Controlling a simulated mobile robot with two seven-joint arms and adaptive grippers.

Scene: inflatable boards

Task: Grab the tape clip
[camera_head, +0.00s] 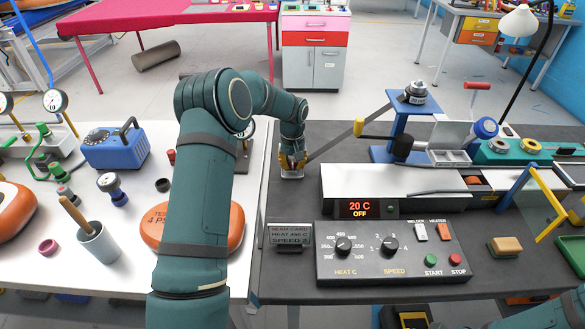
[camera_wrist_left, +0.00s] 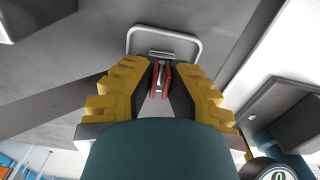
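A small red clip (camera_wrist_left: 161,80), which looks like the tape clip, sits between my left gripper's fingertips in the left wrist view. A pale metal loop (camera_wrist_left: 164,33) lies just beyond it. My left gripper (camera_wrist_left: 160,72) has its yellow fingers close on both sides of the clip; whether they press on it I cannot tell. In the head view the left gripper (camera_head: 291,163) points down at the dark bench's (camera_head: 290,203) back left edge. A grey tape strip (camera_head: 350,132) runs from there up to a reel (camera_head: 414,93).
A control panel (camera_head: 395,253) with knobs and a long white machine (camera_head: 395,188) stand right of the gripper. The blue reel stand (camera_head: 400,135) is behind. A white table (camera_head: 110,285) with an orange board (camera_head: 180,226) and blue pump (camera_head: 117,148) lies left.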

